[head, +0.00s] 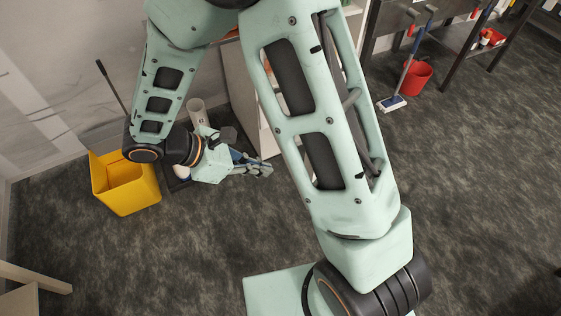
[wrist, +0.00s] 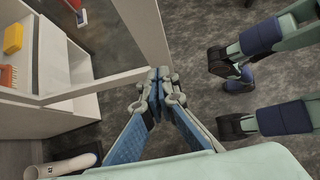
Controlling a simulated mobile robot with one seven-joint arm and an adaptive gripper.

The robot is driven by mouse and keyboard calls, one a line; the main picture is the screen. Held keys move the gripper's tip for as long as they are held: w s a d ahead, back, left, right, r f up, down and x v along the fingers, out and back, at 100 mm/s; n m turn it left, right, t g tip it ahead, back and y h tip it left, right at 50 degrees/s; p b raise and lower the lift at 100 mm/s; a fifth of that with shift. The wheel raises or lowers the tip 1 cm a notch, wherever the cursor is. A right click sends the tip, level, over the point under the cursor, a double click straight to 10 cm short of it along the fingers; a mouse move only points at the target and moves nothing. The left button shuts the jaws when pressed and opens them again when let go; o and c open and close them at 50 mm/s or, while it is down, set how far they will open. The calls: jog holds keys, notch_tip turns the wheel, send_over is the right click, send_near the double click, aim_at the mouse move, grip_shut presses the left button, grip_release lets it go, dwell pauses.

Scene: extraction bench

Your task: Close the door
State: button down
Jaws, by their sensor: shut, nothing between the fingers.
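The door is a pale flat panel (wrist: 146,32) standing open, out from a white cabinet (wrist: 68,75) with open shelves in the wrist view. In the head view a pale panel (head: 240,95), which looks like the same door, shows partly behind my arm. My gripper (wrist: 158,84) is shut and empty, its fingertips close to the lower end of the panel; I cannot tell whether they touch. In the head view my gripper (head: 266,170) is low, near the panel's bottom edge. My arm hides much of the cabinet there.
A yellow bin (head: 126,184) stands left of my gripper. A white roll or tube (head: 196,108) stands behind it. A yellow item (wrist: 13,38) and an orange-red item (wrist: 8,77) sit in the cabinet. A red bucket (head: 417,77) is farther right.

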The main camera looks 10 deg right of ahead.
jog(key=d+r+x, duration=0.2)
jog(key=x, duration=0.9)
jog(key=shift+w+d+f+b, duration=0.15)
jog(key=shift+w+f+b, duration=0.1)
jog(key=shift+b, duration=0.1)
jog(key=shift+d, duration=0.15)
